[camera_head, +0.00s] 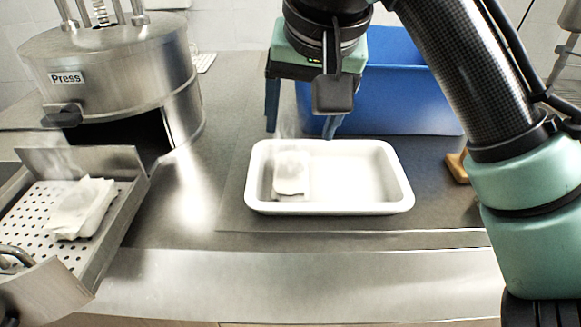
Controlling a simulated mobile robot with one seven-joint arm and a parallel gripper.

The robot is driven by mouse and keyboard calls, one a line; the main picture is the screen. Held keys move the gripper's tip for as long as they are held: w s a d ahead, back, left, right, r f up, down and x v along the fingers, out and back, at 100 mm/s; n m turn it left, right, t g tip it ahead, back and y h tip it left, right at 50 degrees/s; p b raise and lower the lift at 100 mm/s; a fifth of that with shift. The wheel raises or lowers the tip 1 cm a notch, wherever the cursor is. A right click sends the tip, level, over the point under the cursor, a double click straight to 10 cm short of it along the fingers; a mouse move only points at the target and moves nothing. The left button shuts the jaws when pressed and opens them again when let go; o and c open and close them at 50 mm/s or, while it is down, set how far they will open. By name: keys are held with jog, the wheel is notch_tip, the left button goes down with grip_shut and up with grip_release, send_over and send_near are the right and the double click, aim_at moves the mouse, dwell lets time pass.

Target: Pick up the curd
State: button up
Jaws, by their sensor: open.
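A white, steaming block that looks like curd (291,175) lies in the left part of a white tray (400,190) on the counter. A second white, steaming piece (82,207) lies on a perforated metal basket (35,225) at the left; I cannot tell from looks alone which is the curd meant. My gripper (300,132) is open, with its two fingers spread and pointing down. It is over the back left edge of the tray, above and behind the block. Nothing shows between the fingers.
A round metal press (110,65) labelled "Press" stands at the back left, behind the basket. A blue bin (405,95) stands behind the tray, partly hidden by my arm. A small tan object (456,167) lies right of the tray. The counter between basket and tray is clear.

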aim_at(292, 154)
jog(key=shift+w+p+x, duration=0.15)
jog(key=shift+p+x, duration=0.7)
jog(key=shift+x, duration=1.35)
jog(key=shift+w+p+x, duration=0.1)
jog(key=shift+p+x, duration=0.7)
jog(key=shift+x, duration=1.35)
jog(key=shift+r, duration=0.15)
grip_shut()
jog(key=shift+r, duration=0.15)
